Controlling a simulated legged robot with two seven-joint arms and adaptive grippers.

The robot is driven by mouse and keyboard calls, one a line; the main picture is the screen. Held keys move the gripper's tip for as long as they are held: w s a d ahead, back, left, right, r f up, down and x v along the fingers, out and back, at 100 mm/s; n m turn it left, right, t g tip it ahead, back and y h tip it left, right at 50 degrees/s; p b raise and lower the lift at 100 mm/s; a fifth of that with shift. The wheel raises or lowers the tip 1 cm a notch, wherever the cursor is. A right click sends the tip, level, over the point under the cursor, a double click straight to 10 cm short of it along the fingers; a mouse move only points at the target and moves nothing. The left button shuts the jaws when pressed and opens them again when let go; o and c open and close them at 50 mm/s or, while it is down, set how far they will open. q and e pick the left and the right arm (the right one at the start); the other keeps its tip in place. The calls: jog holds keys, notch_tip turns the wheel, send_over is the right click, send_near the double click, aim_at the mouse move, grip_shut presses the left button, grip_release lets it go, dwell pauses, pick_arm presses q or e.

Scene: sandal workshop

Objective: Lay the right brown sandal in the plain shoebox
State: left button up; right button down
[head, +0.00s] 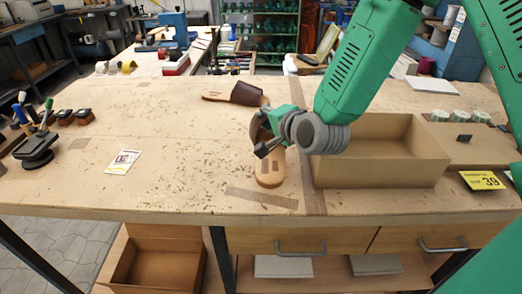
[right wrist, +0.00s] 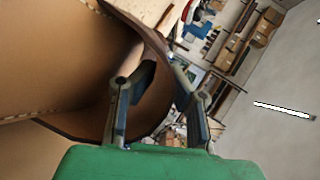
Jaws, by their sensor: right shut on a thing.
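A brown sandal (head: 270,176) with a tan sole and dark strap is at the middle of the bench, toe end towards me. My right gripper (head: 264,146) is shut on its strap; I cannot tell whether the sole touches the bench. In the right wrist view the gripper (right wrist: 160,95) has one finger on each side of the curved brown strap (right wrist: 153,112). A second brown sandal (head: 240,94) lies farther back. The plain shoebox (head: 375,174), open and empty where I see inside, stands right of the held sandal. My left gripper is not in view.
A yellow card marked 39 (head: 482,180) is right of the shoebox, near several small round tins (head: 440,116). A printed card (head: 123,161) and a dark press-like tool (head: 38,148) are at left. Another open box (head: 155,265) is below.

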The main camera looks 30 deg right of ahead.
aim_at(265, 133)
jog(key=f, duration=0.3)
jog(key=shift+w+d+f, duration=0.25)
jog(key=shift+w+f, duration=0.05)
jog(key=shift+f, duration=0.05)
jog(key=f, duration=0.1)
jog(key=a+f, duration=0.1)
jog(key=f, duration=0.1)
jog(key=shift+s+a, duration=0.1)
jog(key=shift+s, duration=0.05)
jog(key=shift+a+f, duration=0.1)
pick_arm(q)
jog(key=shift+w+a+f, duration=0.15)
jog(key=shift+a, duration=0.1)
pick_arm(e)
jog(key=c, duration=1.6)
grip_release()
jog(key=shift+d, duration=0.25)
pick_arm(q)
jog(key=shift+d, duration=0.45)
pick_arm(e)
jog(key=shift+d+f, duration=0.1)
jog(key=shift+d, duration=0.25)
